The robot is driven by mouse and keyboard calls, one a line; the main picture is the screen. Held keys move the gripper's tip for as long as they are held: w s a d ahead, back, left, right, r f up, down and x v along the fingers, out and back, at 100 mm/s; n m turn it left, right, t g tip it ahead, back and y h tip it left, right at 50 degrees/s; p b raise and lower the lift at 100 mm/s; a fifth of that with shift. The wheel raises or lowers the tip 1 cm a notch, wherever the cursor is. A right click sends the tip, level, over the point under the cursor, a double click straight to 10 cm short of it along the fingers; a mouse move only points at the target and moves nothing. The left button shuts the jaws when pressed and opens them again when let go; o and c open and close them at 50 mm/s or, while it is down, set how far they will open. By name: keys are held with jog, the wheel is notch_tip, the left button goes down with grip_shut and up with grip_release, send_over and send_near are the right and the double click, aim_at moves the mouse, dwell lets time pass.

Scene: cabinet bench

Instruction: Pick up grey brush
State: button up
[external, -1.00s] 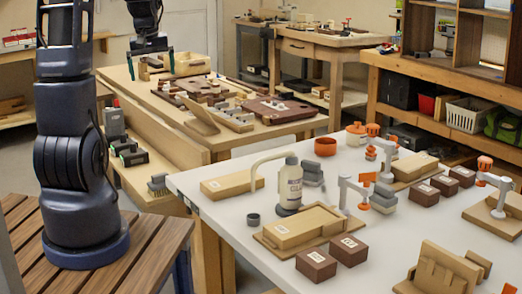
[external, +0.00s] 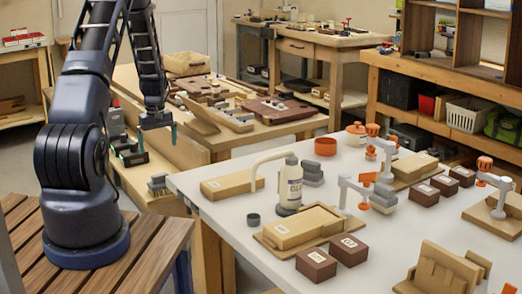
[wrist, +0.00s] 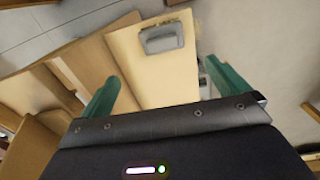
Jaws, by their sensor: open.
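The grey brush (external: 158,185) lies on a low wooden shelf (external: 165,203) beside the long bench, with its bristles visible in the external view. A grey block-like object (wrist: 165,38), apparently the brush, shows on a pale board at the top of the wrist view. My gripper (external: 157,138) has green fingers and points down above the low shelf, higher than the brush and apart from it. In the wrist view my gripper (wrist: 162,82) is open, with nothing between its fingers.
Dark grey items (external: 130,153) stand on the same shelf behind the brush. The long wooden bench (external: 190,150) rises to the right of the shelf. A white table (external: 225,222) with a bottle (external: 291,184) and wooden boxes stands close on the right.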

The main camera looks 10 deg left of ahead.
send_over(160, 174)
jog(key=f, duration=0.4)
jog(key=shift+w+a+f, duration=0.25)
jog(key=shift+f, duration=0.1)
notch_tip(160, 174, down, 5)
jog(key=shift+f, duration=0.15)
jog(key=shift+s+d+f, duration=0.15)
jog(key=shift+f, duration=1.15)
jog(key=shift+s+d+f, duration=0.1)
jog(key=shift+f, duration=1.15)
jog(key=c, duration=0.9)
